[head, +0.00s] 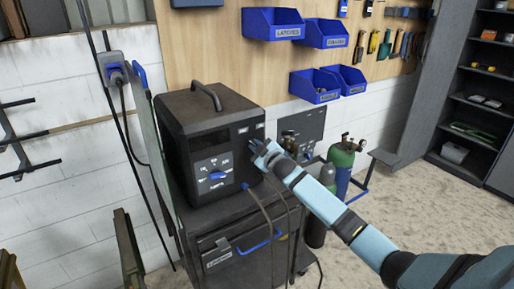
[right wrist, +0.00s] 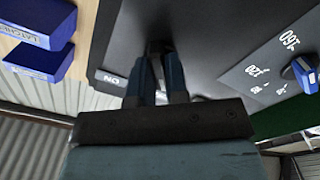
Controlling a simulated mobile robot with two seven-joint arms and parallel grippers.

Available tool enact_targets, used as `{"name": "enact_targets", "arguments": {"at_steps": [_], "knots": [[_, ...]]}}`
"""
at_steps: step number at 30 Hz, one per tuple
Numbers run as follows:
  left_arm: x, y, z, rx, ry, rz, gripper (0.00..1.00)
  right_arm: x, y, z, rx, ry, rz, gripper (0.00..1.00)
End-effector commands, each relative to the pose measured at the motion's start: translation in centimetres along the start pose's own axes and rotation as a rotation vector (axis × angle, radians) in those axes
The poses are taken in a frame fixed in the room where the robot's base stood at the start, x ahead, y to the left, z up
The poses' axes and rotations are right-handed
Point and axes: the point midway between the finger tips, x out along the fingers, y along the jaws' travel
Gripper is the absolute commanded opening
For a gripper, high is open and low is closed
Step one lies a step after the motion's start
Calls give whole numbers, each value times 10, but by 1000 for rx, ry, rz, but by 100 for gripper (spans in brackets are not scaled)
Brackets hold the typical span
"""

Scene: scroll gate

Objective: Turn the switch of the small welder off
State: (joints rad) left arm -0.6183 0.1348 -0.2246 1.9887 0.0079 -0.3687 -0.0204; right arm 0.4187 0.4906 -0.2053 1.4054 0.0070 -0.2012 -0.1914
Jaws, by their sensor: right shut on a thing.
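The small welder (head: 208,118) is a dark box with a top handle, standing on a cart. Its front has a panel with a blue knob (head: 217,175); that knob also shows at the right of the right wrist view (right wrist: 304,72). My right gripper (head: 259,148) is at the upper right of the welder's front. In the right wrist view its fingers (right wrist: 160,62) are shut on a small dark part, the switch (right wrist: 157,46), mostly hidden between them. An upside-down "ON" label (right wrist: 112,80) is beside the fingers. My left gripper is not in view.
The cart (head: 240,240) has a drawer with a blue handle. Gas cylinders (head: 342,160) stand right of it, near my right arm. Blue bins (head: 272,24) hang on the wooden wall above. A dark shelf (head: 480,100) stands at the far right. The floor at right is clear.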

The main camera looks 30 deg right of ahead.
Motion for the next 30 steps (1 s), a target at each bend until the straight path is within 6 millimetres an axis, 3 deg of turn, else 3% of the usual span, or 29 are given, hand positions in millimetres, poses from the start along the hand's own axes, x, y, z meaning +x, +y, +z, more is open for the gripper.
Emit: {"name": "enact_targets", "arguments": {"at_steps": [5, 6, 9, 20, 23, 30], "knots": [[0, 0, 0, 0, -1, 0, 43, 0, 0, 0, -3, 0, 0, 0], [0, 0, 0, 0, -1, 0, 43, 0, 0, 0, -3, 0, 0, 19], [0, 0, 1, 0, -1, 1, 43, 0, 0, 0, -2, 0, 0, 40], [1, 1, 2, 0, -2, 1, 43, -6, 0, 1, -1, -1, 0, 40], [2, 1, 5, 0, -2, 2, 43, -19, -1, 2, -1, -1, -1, 40], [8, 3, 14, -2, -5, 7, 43, -73, -2, 3, -3, -1, -1, 40]]}}
